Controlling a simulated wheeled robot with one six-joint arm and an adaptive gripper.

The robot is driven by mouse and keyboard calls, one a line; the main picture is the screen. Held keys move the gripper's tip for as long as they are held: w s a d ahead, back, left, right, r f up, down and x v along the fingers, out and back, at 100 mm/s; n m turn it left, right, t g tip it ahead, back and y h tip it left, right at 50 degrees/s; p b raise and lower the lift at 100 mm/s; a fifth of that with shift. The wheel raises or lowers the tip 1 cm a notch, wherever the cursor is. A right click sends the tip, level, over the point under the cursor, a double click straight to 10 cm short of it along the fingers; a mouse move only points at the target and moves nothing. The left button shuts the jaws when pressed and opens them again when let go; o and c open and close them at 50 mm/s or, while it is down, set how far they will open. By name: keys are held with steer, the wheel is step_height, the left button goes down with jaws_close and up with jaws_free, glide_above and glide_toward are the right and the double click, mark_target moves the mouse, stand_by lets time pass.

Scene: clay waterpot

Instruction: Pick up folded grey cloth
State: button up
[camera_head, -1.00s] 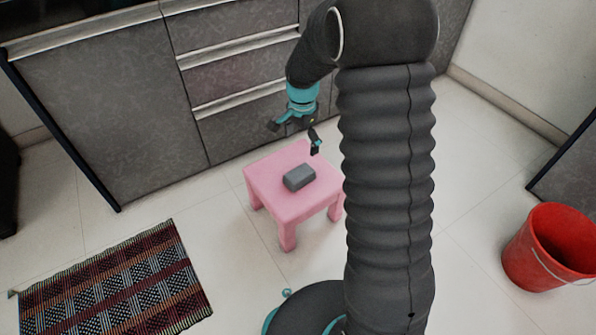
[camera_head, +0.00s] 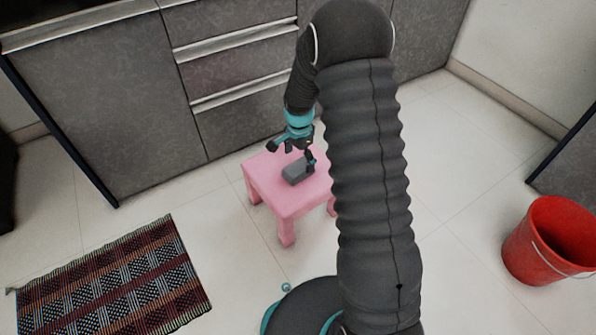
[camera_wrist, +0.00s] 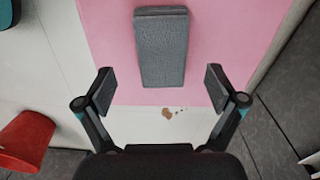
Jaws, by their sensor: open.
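The folded grey cloth (camera_head: 297,173) lies as a small block on top of a pink stool (camera_head: 280,200). In the wrist view the cloth (camera_wrist: 162,48) lies on the pink stool top (camera_wrist: 225,60), ahead of my fingertips and roughly centred between them. My gripper (camera_head: 291,153) is over the stool, close to the cloth. In the wrist view my gripper (camera_wrist: 160,92) is open with nothing between its fingers. One finger overlaps the cloth's right end in the head view; I cannot tell whether they touch.
Grey cabinets with drawers (camera_head: 235,75) stand close behind the stool. A red bucket (camera_head: 550,240) stands on the floor at the right. A patterned rug (camera_head: 110,275) lies at the lower left. The tiled floor between rug and stool is clear.

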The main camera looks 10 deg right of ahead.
mark_target(298, 167)
step_height(298, 167, down, 5)
steer(key=shift+a+r+b, duration=0.1)
steer(key=shift+b, duration=0.3)
steer(key=c, duration=1.2)
steer(key=shift+r, duration=0.15)
steer(key=shift+w+r, duration=0.1)
steer(key=shift+r, duration=0.4)
steer(key=shift+c, duration=0.2)
step_height(298, 167, up, 3)
steer(key=shift+f+p, duration=0.1)
steer(key=shift+p, duration=0.35)
steer(key=s+d+r+p, duration=0.1)
steer(key=s+d+r, duration=0.1)
steer(key=d+r, duration=0.5)
steer(key=d, duration=0.4)
steer(key=shift+s+d, duration=0.2)
steer(key=shift+s, duration=0.2)
